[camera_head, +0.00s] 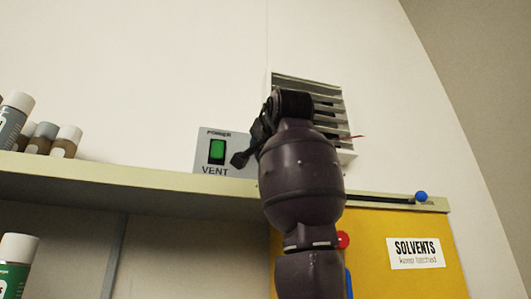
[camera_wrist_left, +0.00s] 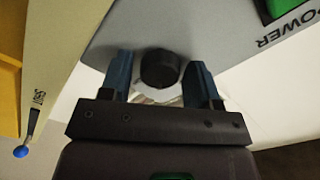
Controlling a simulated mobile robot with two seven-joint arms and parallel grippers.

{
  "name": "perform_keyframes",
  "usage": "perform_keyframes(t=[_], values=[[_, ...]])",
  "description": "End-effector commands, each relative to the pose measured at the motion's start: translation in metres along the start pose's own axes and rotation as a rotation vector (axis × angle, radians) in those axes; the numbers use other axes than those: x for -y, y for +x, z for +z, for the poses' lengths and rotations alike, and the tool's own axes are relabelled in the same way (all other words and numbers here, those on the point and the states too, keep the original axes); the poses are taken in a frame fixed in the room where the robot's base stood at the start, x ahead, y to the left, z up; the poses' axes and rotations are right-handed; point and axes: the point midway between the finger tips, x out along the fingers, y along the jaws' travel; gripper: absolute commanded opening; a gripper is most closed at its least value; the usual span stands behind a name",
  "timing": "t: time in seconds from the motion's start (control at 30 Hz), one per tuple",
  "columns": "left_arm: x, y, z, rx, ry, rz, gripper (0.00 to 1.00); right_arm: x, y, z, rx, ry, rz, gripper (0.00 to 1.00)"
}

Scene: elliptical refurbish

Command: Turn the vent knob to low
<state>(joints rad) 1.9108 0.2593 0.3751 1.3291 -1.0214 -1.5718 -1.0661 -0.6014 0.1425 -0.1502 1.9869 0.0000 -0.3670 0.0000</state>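The grey vent panel (camera_head: 228,148) is on the wall above the shelf, marked VENT, with a green power switch (camera_head: 217,151). The wrist view shows it upside down, with the switch (camera_wrist_left: 285,8) at the top right. The round black vent knob (camera_wrist_left: 160,68) shows there; in the head view my arm hides it. My left gripper (camera_wrist_left: 160,80) is open, with one blue finger on each side of the knob and a narrow gap showing. In the head view the gripper (camera_head: 251,143) is at the panel's right side, mostly hidden by my wrist. The knob's setting marks are not visible. My right gripper is not in view.
A slatted grille (camera_head: 330,97) is behind my arm. A shelf edge (camera_head: 120,178) runs below the panel, with a blue-tipped slider (camera_head: 421,196) at its right. Below are a yellow solvents cabinet (camera_head: 380,270) and a red ball (camera_head: 343,240). Cans (camera_head: 15,115) stand at left.

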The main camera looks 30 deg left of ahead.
Motion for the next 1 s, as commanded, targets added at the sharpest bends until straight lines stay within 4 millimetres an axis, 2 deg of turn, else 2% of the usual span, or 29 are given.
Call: perform_keyframes(t=[0.33,0.47,0.8,1.0], values=[[0.000,-0.001,0.000,0.000,-0.001,-0.001,0.65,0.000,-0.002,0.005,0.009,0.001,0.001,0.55],[0.000,-0.011,0.000,-0.002,-0.001,-0.003,0.65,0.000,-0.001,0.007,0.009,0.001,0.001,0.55],[-0.001,-0.069,0.000,-0.002,-0.001,-0.002,0.65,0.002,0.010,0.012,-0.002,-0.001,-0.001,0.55],[-0.001,-0.097,0.000,-0.001,0.000,0.000,0.65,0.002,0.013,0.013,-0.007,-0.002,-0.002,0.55]])
